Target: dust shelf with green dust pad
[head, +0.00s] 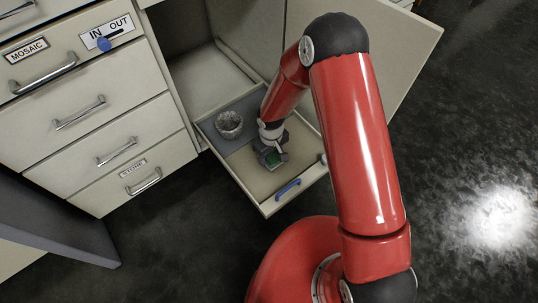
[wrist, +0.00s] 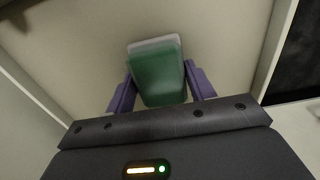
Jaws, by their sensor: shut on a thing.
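My gripper (head: 270,155) is low over the pulled-out shelf (head: 248,172) in the head view. The green dust pad (wrist: 160,78) sits between the two purple fingers in the wrist view, with a pale, whitish far edge. My gripper is shut on it. A little of the green pad (head: 273,160) also shows under my gripper in the head view. The pad is over the beige part of the shelf, close to its surface; whether it touches cannot be told. My arm hides part of the shelf's right side.
A grey, rough bowl (head: 229,124) stands on the shelf's blue-grey back part, left of my gripper. The shelf has low rims and a blue front handle (head: 288,189). An open cabinet door (head: 398,45) is at the right. Drawers (head: 88,110) stand at the left.

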